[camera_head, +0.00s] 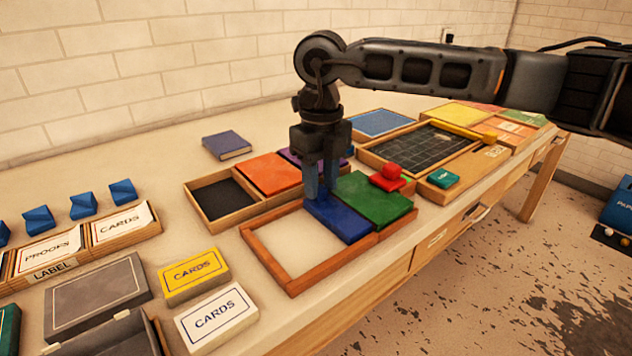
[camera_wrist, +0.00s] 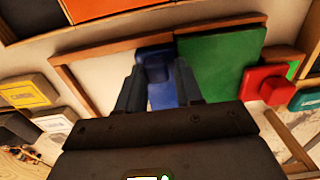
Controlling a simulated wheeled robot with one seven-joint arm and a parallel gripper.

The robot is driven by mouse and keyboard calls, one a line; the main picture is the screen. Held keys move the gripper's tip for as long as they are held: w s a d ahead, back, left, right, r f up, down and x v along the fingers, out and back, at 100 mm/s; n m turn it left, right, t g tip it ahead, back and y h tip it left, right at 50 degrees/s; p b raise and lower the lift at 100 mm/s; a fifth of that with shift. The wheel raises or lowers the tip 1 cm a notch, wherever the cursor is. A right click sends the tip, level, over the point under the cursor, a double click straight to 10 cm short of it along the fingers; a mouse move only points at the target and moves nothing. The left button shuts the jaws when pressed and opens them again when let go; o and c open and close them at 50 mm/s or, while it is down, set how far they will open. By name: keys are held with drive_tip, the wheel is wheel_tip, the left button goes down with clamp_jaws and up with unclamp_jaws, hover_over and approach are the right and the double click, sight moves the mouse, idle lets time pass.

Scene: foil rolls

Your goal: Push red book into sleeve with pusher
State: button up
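My gripper (camera_head: 320,190) points straight down over a small blue block (camera_wrist: 155,52) at the upper left corner of a flat blue book (camera_head: 343,219). The fingers (camera_wrist: 158,72) stand apart on either side of the block's raised part; whether they touch it is unclear. The blue book lies beside a green book (camera_head: 375,197) in a reddish-brown frame (camera_head: 290,285), whose left part is bare. A red block with a round knob (camera_head: 390,173) sits at the green book's upper right; it also shows in the wrist view (camera_wrist: 268,85). I cannot make out a red book or a sleeve for certain.
Behind, a wooden tray (camera_head: 232,222) holds orange (camera_head: 268,173) and purple panels. A chalkboard tray (camera_head: 400,180) with a yellow bar (camera_head: 455,129) lies right.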

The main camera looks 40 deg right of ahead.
drive_tip(key=o, duration=0.4)
drive_tip(key=shift+d, duration=0.1)
drive_tip(key=shift+r, duration=0.15)
wheel_tip(320, 180, up, 8)
drive_tip(key=shift+f, duration=0.2)
idle(0.4)
